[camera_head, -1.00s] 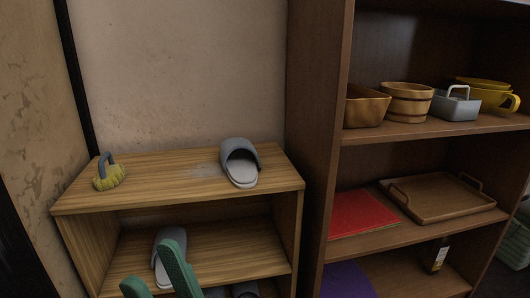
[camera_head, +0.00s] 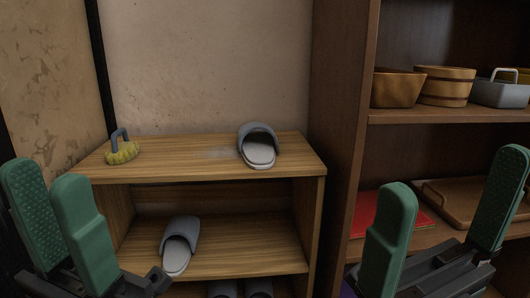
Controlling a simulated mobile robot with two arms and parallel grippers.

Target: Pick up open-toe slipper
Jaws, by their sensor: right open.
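A grey open-toe slipper (camera_head: 258,147) with a pale sole lies on the top board of the low wooden shelf (camera_head: 200,172), right of its middle. A second grey slipper (camera_head: 179,246) lies on the board below, left of the middle. Parts of more slippers (camera_head: 258,289) show at the bottom edge. My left gripper (camera_head: 47,172) is at the lower left, open and empty, in front of the shelf's left side. My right gripper (camera_head: 456,168) is at the lower right, open and empty, in front of the tall bookcase. Both are apart from the slippers.
A yellow brush with a grey handle (camera_head: 121,149) stands on the top board at the left. The tall brown bookcase (camera_head: 340,120) on the right holds wooden bowls (camera_head: 446,86), a grey basket (camera_head: 498,91), a red flat item (camera_head: 366,212) and a tray (camera_head: 460,203). The top board's middle is clear.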

